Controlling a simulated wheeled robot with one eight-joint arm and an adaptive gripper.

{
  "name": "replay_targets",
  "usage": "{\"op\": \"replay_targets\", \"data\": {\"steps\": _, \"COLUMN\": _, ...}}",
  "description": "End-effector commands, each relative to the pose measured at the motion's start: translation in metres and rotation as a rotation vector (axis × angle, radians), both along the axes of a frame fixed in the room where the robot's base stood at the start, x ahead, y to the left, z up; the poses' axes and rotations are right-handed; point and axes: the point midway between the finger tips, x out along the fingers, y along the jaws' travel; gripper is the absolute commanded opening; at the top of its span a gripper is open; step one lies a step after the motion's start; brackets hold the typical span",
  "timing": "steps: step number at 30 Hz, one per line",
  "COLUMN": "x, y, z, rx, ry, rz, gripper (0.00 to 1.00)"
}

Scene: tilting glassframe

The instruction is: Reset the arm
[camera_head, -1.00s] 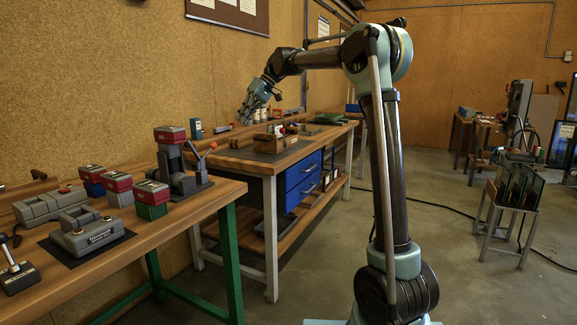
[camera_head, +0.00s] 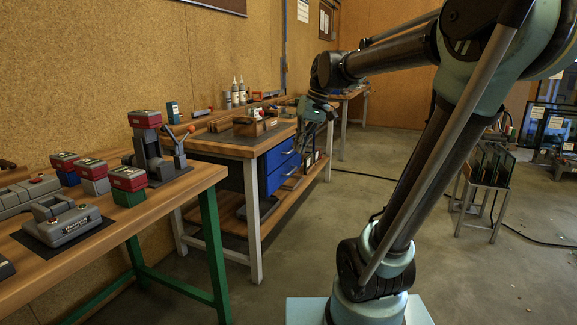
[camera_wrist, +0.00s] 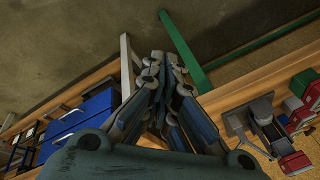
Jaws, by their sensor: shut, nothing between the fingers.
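My arm rises from its base at the lower right in the head view and bends over toward the left. My gripper (camera_head: 302,150) hangs down at the wrist end, in front of the right end of the far workbench (camera_head: 222,146) and its blue drawers. In the wrist view my gripper (camera_wrist: 160,62) points toward the floor, with its fingers together and nothing held. The gripper hides part of the bench edge behind it.
A near workbench (camera_head: 115,225) with green legs holds red-topped blocks (camera_head: 128,178) and a grey machine. The blue drawers (camera_head: 279,168) also show in the wrist view (camera_wrist: 88,112). A metal stand with dark panels (camera_head: 489,165) is at right. Open floor lies between.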

Motion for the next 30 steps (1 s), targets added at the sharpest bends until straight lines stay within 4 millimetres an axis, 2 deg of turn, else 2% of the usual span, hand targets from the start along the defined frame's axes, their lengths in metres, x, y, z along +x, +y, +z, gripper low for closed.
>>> {"op": "replay_targets", "data": {"steps": 1, "x": -0.014, "y": -0.013, "z": -0.012, "rx": -0.016, "ry": -0.003, "rz": -0.028, "gripper": 0.00}}
{"op": "replay_targets", "data": {"steps": 6, "x": -0.053, "y": -0.050, "z": -0.051, "rx": -0.067, "ry": -0.015, "rz": -0.117, "gripper": 0.00}}
{"op": "replay_targets", "data": {"steps": 18, "x": -0.146, "y": -0.121, "z": -0.159, "rx": -0.186, "ry": -0.041, "rz": -0.325, "gripper": 0.00}}
{"op": "replay_targets", "data": {"steps": 24, "x": -0.179, "y": -0.144, "z": -0.205, "rx": -0.233, "ry": -0.051, "rz": -0.405, "gripper": 0.00}}
{"op": "replay_targets", "data": {"steps": 30, "x": -0.191, "y": -0.152, "z": -0.224, "rx": -0.252, "ry": -0.056, "rz": -0.437, "gripper": 0.00}}
